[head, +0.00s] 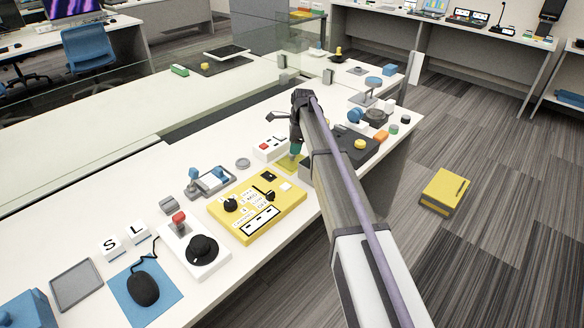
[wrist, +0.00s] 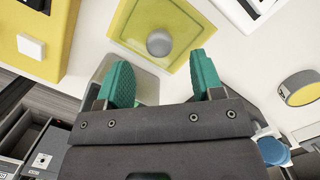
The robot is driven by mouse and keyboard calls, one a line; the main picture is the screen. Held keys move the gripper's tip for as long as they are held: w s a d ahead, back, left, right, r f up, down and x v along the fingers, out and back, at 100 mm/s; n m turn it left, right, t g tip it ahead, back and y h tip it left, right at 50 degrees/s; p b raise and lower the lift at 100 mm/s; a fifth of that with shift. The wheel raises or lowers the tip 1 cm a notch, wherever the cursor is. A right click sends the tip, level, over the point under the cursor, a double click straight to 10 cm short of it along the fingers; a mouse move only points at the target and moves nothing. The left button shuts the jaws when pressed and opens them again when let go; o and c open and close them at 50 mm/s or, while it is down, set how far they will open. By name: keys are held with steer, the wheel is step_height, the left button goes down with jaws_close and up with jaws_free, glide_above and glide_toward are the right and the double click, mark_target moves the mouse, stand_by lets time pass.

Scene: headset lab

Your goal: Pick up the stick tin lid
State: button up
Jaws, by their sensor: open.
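The stick tin lid (wrist: 140,25) is a flat yellow square with a round grey knob (wrist: 160,43) at its middle, seen at the top of the wrist view. In the head view the yellow lid (head: 285,164) shows partly behind my arm, on the white table. My gripper (wrist: 160,72) is open, with its green fingers apart and nothing between them. The knob lies just beyond the fingertips, roughly midway between them in the picture. A pale grey piece (wrist: 146,85) shows partly behind the fingers; I cannot tell whether it belongs to the tin.
A yellow control panel (head: 238,222) stands left of the lid. A white box with red buttons (head: 268,149) is close behind it. A dark panel with a yellow button (head: 369,148) is to the right. A joystick panel (head: 190,262) and mouse (head: 143,288) are nearer. A yellow box (head: 446,188) lies on the floor.

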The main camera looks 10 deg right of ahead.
mark_target(292, 158)
steer(key=f+b, duration=0.2)
steer(key=a+f+b, duration=0.1)
steer(key=f+b, duration=0.2)
steer(key=shift+w+f, duration=0.1)
steer(key=shift+f, duration=0.05)
steer(key=shift+r, duration=0.25)
steer(key=c, duration=1)
